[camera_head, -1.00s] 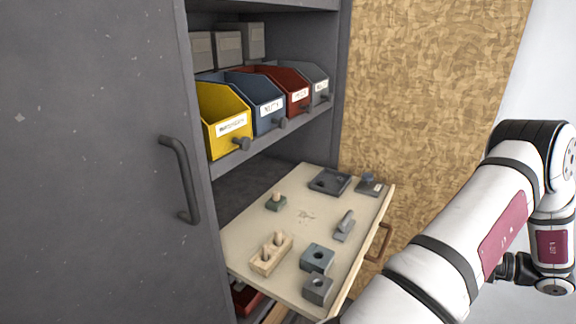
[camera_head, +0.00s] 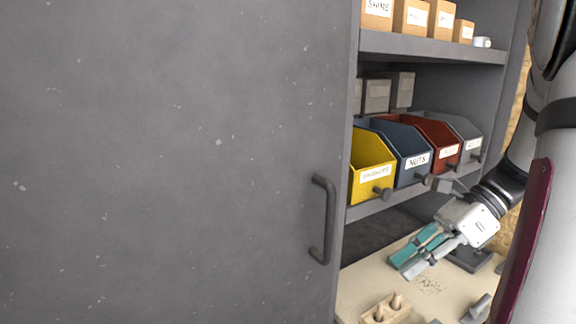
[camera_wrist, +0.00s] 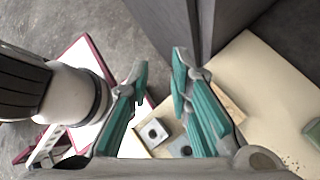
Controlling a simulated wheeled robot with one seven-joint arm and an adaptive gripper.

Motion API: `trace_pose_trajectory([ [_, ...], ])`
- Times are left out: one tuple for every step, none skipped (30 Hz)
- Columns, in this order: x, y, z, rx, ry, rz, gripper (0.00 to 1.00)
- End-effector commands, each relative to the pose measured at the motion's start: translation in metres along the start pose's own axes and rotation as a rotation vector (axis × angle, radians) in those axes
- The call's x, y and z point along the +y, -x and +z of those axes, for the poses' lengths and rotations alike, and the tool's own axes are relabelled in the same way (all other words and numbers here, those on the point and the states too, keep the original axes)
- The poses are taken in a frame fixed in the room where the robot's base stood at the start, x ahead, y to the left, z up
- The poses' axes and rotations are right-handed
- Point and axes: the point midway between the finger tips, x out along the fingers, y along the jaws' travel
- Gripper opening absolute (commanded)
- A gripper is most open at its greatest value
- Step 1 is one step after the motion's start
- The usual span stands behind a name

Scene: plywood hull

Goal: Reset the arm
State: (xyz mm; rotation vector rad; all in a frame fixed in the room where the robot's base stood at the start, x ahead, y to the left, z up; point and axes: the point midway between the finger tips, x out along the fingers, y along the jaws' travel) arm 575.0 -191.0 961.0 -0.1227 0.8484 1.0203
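My gripper (camera_head: 413,258) has teal finger pads and hangs over the pull-out board (camera_head: 370,284), in front of the bin shelf. In the wrist view my gripper (camera_wrist: 162,68) shows its two fingers apart with nothing between them. The arm reaches down from the upper right of the head view. A wooden block with pegs (camera_head: 386,309) lies on the board below the gripper. In the wrist view, grey square blocks with holes (camera_wrist: 154,133) show beyond the fingers.
A grey cabinet door with a handle (camera_head: 322,220) fills the left. Yellow (camera_head: 370,166), blue (camera_head: 408,152), red (camera_head: 437,145) and grey bins line the shelf close behind the gripper. Small labelled boxes (camera_head: 411,17) stand above. A dark tray (camera_head: 468,258) lies right of the gripper.

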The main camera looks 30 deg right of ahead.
Motion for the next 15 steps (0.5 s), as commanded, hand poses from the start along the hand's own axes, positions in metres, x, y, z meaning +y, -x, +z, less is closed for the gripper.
trace_pose_trajectory([
  [0.015,-0.013,0.018,0.062,0.128,0.032,0.19],
  [0.023,-0.019,0.025,0.097,0.204,0.051,0.19],
  [0.034,-0.028,0.034,0.144,0.305,0.077,0.19],
  [0.043,-0.034,0.04,0.178,0.382,0.098,0.19],
  [0.052,-0.041,0.045,0.211,0.459,0.118,0.19],
  [0.064,-0.048,0.05,0.254,0.563,0.147,0.19],
  [0.073,-0.053,0.053,0.286,0.642,0.169,0.19],
  [0.081,-0.059,0.056,0.318,0.721,0.19,0.19],
  [0.093,-0.065,0.059,0.358,0.826,0.22,0.19],
  [0.102,-0.069,0.06,0.387,0.905,0.243,0.19],
  [0.11,-0.073,0.06,0.418,0.986,0.266,0.19],
  [0.12,-0.078,0.06,0.456,1.093,0.297,0.19],
  [0.128,-0.081,0.06,0.484,1.173,0.319,0.19],
  [0.135,-0.084,0.059,0.511,1.252,0.342,0.19],
  [0.143,-0.087,0.057,0.546,1.353,0.373,0.19],
])
